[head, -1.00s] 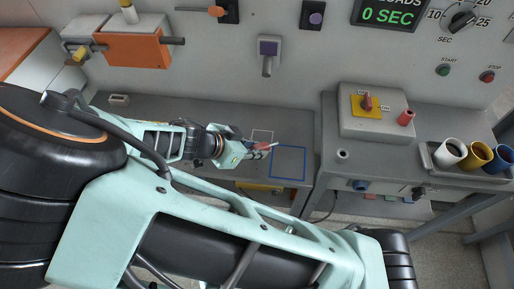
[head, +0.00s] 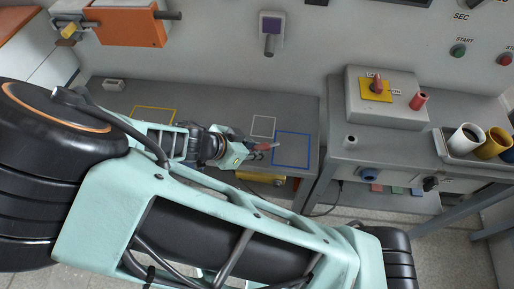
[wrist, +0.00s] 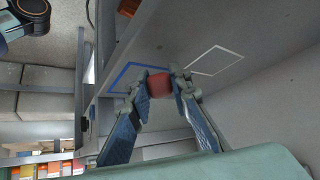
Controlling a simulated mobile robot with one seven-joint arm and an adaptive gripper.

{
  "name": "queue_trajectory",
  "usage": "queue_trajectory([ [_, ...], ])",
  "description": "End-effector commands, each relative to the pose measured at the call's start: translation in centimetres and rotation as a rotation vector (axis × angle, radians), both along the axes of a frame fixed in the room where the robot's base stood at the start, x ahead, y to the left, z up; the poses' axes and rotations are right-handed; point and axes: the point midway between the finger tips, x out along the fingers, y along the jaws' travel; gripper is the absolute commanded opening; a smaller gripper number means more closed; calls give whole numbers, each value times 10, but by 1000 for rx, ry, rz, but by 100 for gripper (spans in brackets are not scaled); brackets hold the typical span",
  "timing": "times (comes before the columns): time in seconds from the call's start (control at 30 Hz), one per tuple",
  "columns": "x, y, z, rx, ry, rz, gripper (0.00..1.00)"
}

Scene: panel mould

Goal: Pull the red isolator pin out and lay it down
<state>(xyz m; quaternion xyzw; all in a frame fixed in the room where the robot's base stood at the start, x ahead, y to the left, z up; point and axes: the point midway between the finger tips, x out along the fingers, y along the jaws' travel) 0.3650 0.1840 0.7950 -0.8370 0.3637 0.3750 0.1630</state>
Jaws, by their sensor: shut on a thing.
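My gripper (head: 262,149) is shut on a red pin (head: 266,147), which points right with a pale tip in the head view. In the wrist view my fingertips (wrist: 160,84) pinch its round red body (wrist: 159,87) from both sides. The pin overlaps the left edge of the blue outlined square (head: 291,132) on the grey bench. Its height above the bench is hard to tell. The blue outline also shows behind the fingers in the wrist view (wrist: 128,68).
A white outlined square (head: 263,116) and a yellow one (head: 153,108) are bare nearby. A grey switch box (head: 360,108) with a red knob (head: 377,84) and a red cylinder (head: 418,101) stands right, beside a small pale socket (head: 350,142). A tray of cups (head: 466,138) is further right.

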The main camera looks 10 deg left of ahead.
Motion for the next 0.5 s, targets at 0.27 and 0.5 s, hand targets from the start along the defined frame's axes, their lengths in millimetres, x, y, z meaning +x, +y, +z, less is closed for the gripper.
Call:
queue_trajectory([
  [0.27, 0, 0, 1, 0, 0, 0, 0],
  [0.5, 0, 0, 1, 0, 0, 0, 37],
])
